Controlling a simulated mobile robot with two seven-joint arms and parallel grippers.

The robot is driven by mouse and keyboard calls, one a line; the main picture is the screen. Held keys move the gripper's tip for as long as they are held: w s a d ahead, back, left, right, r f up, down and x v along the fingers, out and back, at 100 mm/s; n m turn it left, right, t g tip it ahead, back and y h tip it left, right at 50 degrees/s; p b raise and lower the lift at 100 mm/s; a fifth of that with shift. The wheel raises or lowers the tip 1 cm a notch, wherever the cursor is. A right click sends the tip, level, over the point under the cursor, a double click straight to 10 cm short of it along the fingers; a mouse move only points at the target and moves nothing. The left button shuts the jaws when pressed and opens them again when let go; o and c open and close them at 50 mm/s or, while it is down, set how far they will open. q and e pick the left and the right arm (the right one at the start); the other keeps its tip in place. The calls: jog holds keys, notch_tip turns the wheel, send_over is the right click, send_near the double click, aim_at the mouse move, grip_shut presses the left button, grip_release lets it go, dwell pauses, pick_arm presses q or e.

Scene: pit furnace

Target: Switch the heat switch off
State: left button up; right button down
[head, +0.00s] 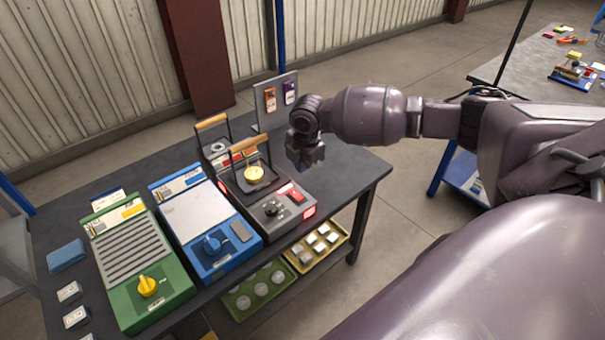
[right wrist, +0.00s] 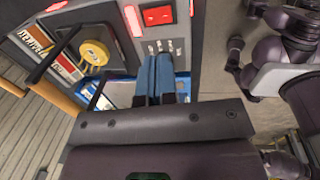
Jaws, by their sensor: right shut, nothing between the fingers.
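The dark pit furnace unit (head: 262,218) stands on the table, with a red rocker switch (head: 296,196) on its front panel. The red switch (right wrist: 158,15) shows at the top of the right wrist view; I cannot tell which way it is tipped. My right gripper (head: 309,168) is shut and empty, above and behind the panel at the unit's right side. In the right wrist view its blue fingers (right wrist: 158,60) are together and point toward the panel just below the red switch, seemingly apart from it. My left gripper is not in view.
Red lamps glow on the unit (head: 309,211). A black knob (head: 270,208) and a yellow disc (head: 254,174) under a wooden-handled frame are close by. Blue (head: 212,244) and green (head: 150,290) units stand to the left. The table's right end (head: 360,172) is clear.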

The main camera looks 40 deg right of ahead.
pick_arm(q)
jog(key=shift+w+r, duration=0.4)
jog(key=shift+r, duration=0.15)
pick_arm(e)
notch_tip(320, 180, up, 3)
jog(key=shift+s+f, duration=0.15)
pick_arm(q)
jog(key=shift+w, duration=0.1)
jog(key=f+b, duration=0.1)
jog(key=b, duration=0.1)
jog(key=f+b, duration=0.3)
jog(key=b, duration=0.1)
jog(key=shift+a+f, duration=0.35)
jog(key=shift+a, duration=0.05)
pick_arm(e)
jog(key=shift+w+a, duration=0.2)
jog(key=shift+w, duration=0.55)
